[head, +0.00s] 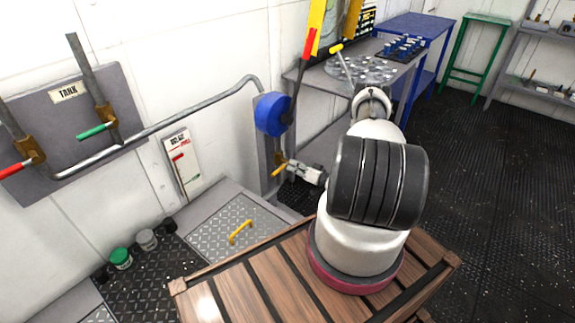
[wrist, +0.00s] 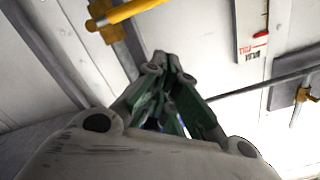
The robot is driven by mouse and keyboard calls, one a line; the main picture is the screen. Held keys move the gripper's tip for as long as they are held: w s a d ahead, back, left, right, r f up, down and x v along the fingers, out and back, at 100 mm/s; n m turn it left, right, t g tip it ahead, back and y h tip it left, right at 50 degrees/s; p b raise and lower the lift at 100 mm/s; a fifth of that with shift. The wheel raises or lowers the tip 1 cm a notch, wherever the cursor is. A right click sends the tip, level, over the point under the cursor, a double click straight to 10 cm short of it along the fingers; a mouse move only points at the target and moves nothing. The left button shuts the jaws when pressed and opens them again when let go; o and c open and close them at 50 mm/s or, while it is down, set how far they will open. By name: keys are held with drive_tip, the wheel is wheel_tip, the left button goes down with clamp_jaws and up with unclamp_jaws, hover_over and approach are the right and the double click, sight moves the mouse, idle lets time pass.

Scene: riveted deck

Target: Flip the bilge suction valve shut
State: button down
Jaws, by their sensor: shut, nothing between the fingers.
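The valve by my gripper has a brass body (head: 280,158) and a yellow lever (head: 278,170), on a grey upright panel right of the sign marked BILGE (head: 181,160). In the wrist view the yellow lever (wrist: 138,9) crosses the top edge and lies across the grey pipe behind it. My gripper (head: 291,168) is shut and empty, close to the lever in the head view. In the wrist view its fingertips (wrist: 167,63) are together below the lever, with a visible gap. Whether they touch the valve elsewhere is hidden.
A blue round part (head: 272,115) hangs just above the valve. The TANK panel (head: 75,105) at left carries valves with red and green levers. A grey bench (head: 318,82) stands behind my arm. A hatch with a yellow handle (head: 240,232) lies below.

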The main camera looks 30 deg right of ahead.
drive_tip(key=shift+v, duration=2.25)
drive_tip(key=shift+a, duration=0.1)
